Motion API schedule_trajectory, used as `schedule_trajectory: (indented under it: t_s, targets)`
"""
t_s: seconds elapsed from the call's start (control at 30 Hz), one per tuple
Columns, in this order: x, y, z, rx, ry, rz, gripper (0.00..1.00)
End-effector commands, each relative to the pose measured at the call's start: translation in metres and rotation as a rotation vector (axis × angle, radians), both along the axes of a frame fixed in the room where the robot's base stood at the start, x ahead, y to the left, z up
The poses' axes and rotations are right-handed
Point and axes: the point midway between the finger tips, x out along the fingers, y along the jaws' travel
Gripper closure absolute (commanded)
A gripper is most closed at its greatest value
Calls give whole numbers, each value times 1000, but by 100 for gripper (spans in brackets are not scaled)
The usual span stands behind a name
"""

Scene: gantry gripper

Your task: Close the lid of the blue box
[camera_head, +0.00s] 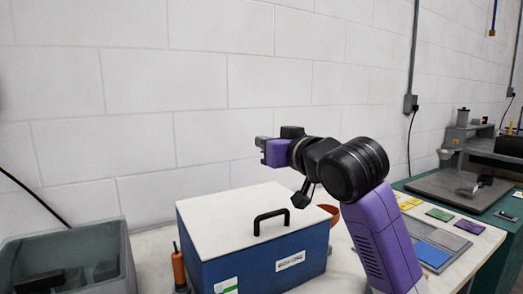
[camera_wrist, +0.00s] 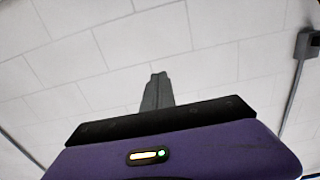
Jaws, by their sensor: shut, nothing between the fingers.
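The blue box (camera_head: 240,270) stands on the pale table in the head view. Its white lid (camera_head: 222,217), with a black handle (camera_head: 271,218), lies flat over the top, and no gap shows between lid and box. My gripper (camera_head: 262,147) is above and behind the box's right part, apart from the lid, pointing left. In the wrist view my gripper's fingers (camera_wrist: 157,90) are together with nothing between them, against the white wall. The box is not in the wrist view. The box's far side is hidden.
A grey bin (camera_head: 75,262) stands left of the box. An orange-handled tool (camera_head: 179,268) is close to the box's left side. A reddish-brown round object (camera_head: 329,211) is partly hidden behind my arm. Coloured flat pieces (camera_head: 440,214) lie at right. The wall (camera_head: 130,80) is behind.

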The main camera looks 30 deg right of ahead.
Motion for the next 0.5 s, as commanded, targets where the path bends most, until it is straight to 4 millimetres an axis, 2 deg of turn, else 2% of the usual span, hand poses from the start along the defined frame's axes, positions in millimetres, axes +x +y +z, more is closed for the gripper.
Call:
schedule_trajectory:
  t_s: [0.03, 0.5]
  targets:
    - [-5, 0, -21, 4, -31, 0, 100]
    - [-46, 1, -94, 4, -334, 1, 100]
